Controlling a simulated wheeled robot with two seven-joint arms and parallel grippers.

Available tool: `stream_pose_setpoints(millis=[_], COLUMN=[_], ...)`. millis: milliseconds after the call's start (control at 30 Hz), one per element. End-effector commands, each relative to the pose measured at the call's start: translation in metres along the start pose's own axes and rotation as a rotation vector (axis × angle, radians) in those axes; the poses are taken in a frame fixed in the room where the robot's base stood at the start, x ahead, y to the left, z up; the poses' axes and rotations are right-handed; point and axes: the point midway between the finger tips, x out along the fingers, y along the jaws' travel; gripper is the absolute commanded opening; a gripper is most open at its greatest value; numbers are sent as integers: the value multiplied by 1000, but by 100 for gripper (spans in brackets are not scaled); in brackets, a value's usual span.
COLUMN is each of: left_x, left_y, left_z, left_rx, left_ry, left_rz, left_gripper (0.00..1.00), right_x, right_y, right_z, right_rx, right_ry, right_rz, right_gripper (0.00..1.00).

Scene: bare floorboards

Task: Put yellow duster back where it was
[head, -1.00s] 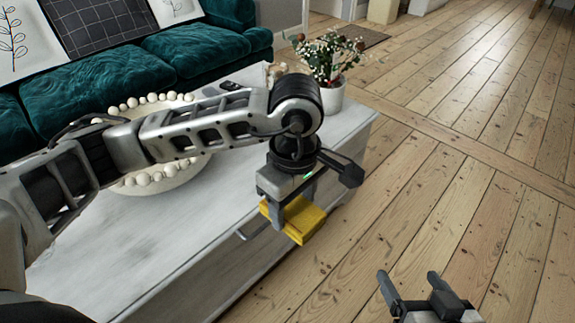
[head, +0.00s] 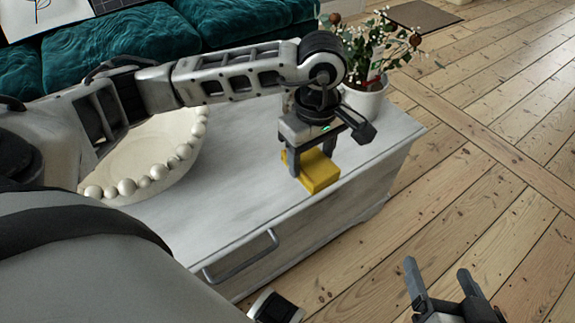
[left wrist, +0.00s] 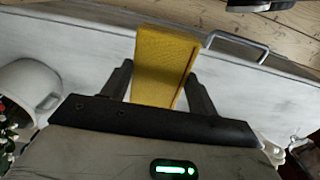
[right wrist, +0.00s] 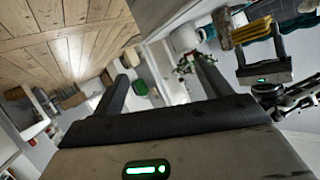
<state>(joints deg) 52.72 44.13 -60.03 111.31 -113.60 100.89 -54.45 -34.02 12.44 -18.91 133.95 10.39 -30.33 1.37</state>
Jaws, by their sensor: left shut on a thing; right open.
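The yellow duster (head: 321,174) is a yellow block held between the fingers of my left gripper (head: 311,160), over the white table's top near its front edge. I cannot tell whether it touches the top. The duster (left wrist: 162,62) also shows in the left wrist view, with a dark finger on each side. My right gripper (head: 438,272) is open and empty, low in front of the table over the floor. The right wrist view shows the duster (right wrist: 249,32) at its upper right.
The white table (head: 225,215) has a drawer handle (head: 240,258) on its front. A cream bowl with a beaded rim (head: 145,165) stands on its left, a potted plant (head: 366,95) at its far right. A teal sofa (head: 125,45) is behind.

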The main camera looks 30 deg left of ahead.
Motion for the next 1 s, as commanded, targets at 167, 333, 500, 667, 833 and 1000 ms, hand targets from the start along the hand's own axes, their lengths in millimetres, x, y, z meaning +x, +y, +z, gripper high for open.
stream_pose_setpoints(millis=[167, 333, 500, 667, 833, 1000], left_x=[32, 55, 62, 78, 102, 101], left_y=[-6, -7, -7, -9, -9, -8], left_z=[-39, -59, -67, -75, -74, -74], left_rx=[-5, -1, 1, 1, 1, 1], left_ry=[0, 1, -1, -2, -1, -1], left_rz=[-4, -1, 2, -1, 0, 2], left_gripper=[38, 38, 38, 38, 38, 38], right_x=[-1, -1, -1, 1, 1, 0], right_y=[-4, -6, -8, -8, -11, -13], right_z=[-2, -7, -9, -4, -10, -18], right_rx=[-2, 18, 33, 47, 88, 96], right_ry=[49, 82, 91, 94, 128, 143], right_rz=[-16, -31, -40, -48, -74, -80], right_gripper=[78, 78, 78, 78, 78, 78])
